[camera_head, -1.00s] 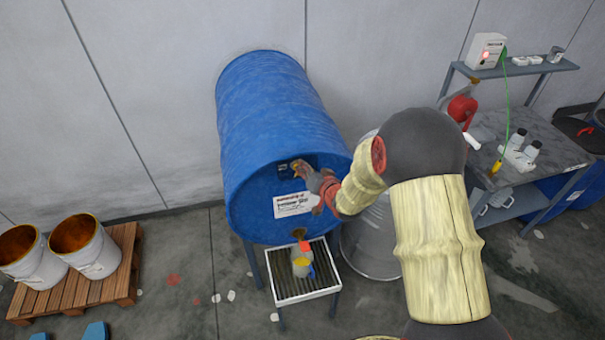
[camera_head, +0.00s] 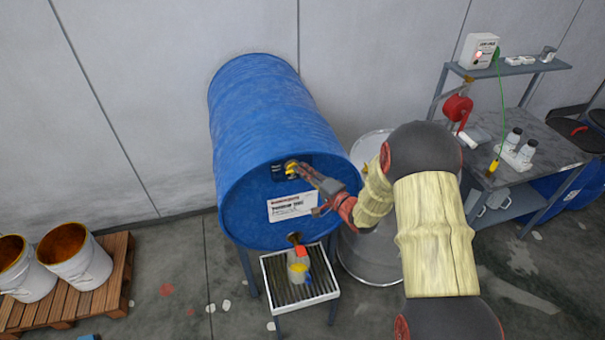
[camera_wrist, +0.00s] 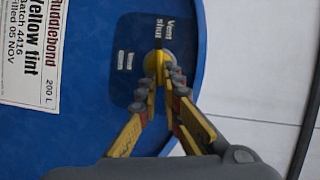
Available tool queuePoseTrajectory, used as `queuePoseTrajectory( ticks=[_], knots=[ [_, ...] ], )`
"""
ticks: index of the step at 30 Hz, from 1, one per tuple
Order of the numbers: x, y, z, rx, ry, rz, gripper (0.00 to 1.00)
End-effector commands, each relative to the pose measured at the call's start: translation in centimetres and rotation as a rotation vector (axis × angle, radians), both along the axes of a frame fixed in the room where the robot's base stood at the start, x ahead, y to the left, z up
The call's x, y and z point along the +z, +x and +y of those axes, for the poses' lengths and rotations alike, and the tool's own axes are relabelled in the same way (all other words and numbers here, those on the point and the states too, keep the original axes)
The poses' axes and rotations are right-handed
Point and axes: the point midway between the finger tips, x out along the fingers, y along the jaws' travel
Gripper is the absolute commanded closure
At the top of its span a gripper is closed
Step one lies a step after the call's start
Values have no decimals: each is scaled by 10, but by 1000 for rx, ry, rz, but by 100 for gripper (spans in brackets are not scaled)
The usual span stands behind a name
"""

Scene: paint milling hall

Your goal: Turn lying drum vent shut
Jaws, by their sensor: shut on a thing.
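The blue drum (camera_head: 265,110) lies on its side on a stand, its flat end facing me. Near the top of that end is a dark plate with a small yellow vent handle (camera_head: 290,168). In the wrist view the handle (camera_wrist: 158,62) runs up and down the picture, beside the words "Vent shut", with smaller lettering to its left. My gripper (camera_head: 296,169) reaches in from the right. In the wrist view its fingers (camera_wrist: 160,88) are closed on the handle and hide part of it.
Below the drum a grated tray (camera_head: 303,290) holds a small container with yellow contents (camera_head: 298,268), under the drum's tap. A metal drum (camera_head: 372,250) stands close to the right. A workbench (camera_head: 530,145) is farther right; a pallet with white buckets (camera_head: 78,258) stands left.

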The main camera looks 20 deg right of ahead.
Motion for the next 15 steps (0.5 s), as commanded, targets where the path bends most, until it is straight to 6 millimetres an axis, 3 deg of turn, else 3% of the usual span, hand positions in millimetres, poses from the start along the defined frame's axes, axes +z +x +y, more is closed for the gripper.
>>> queuePoseTrajectory(
  ticks=[15],
  knots=[
    [-7,0,-1,-3,188,3,100]
  ],
)
